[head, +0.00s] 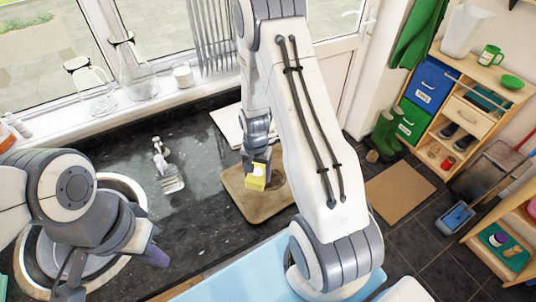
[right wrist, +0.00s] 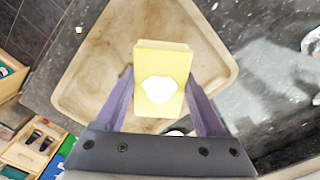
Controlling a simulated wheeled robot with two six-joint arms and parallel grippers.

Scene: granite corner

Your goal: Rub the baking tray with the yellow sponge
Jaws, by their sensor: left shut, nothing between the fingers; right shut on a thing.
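The yellow sponge (head: 255,184) is held between the fingers of my right gripper (head: 258,172) over the tan baking tray (head: 268,208). In the right wrist view the sponge (right wrist: 162,57) sits between the two purple fingers of my right gripper (right wrist: 160,92), with a white patch on its near face. The tray (right wrist: 88,72) lies beyond it, its raised rim showing. I cannot tell whether the sponge touches the tray. My left gripper (head: 154,252) is shut and empty, at the lower left near the sink; its fingers are partly seen.
A round sink (head: 128,186) lies at the left, partly behind my left arm. A pale board (head: 228,122) lies behind the tray. Glass bottles (head: 135,70) stand on the windowsill. Dark counter between tap and tray is clear.

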